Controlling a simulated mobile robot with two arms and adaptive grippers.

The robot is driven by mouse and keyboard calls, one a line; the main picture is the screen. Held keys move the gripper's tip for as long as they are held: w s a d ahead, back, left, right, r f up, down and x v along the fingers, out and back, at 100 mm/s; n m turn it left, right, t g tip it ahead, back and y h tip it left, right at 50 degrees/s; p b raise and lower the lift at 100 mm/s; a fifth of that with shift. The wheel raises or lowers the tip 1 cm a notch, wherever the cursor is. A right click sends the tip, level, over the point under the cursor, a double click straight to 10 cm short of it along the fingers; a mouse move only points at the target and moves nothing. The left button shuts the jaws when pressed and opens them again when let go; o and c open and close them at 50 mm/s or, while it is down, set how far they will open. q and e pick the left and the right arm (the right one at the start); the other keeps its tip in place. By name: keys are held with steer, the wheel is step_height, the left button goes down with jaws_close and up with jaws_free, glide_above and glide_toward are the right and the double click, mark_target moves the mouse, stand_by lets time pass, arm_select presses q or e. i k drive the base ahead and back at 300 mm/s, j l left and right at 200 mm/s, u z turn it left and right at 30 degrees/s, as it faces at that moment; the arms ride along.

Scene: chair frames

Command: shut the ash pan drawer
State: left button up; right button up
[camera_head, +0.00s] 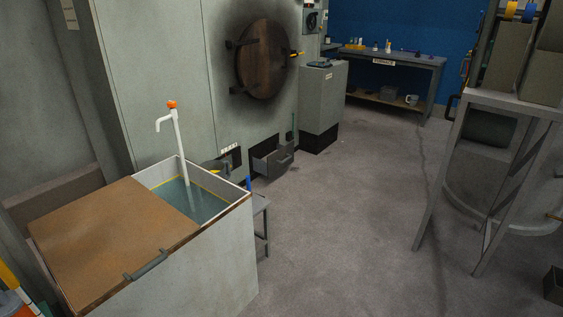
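The ash pan drawer (272,161) is a dark grey box low in the front of the pale grey kiln wall, below the round rusty door (266,59). It is pulled out and stands open over the floor, with its front panel facing right. A dark opening shows in the wall beside it. I cannot make out what is inside the drawer. Neither of my grippers shows in the head view.
A water tank (225,243) with a brown wooden lid (113,240) and white tap pipe (181,149) stands at the near left. A grey cabinet (323,100) stands beyond the drawer. A metal stand (487,190) is at right. The middle floor (345,220) is clear.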

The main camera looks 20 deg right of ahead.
mark_target(273, 163)
steer(key=i+l+z, duration=0.15)
steer(key=i+z, duration=0.55)
steer(key=i, duration=0.15)
steer(key=i+l+z, duration=0.25)
steer(key=i+z, duration=0.2)
steer(key=i, duration=0.5)
steer(key=i+z, duration=0.5)
steer(key=i, duration=0.4)
steer(key=i+j+u, duration=0.25)
steer(key=i+u, duration=0.7)
steer(key=i, duration=0.25)
steer(key=i+l+u, duration=0.25)
steer(key=i+u, duration=0.25)
steer(key=i, duration=0.15)
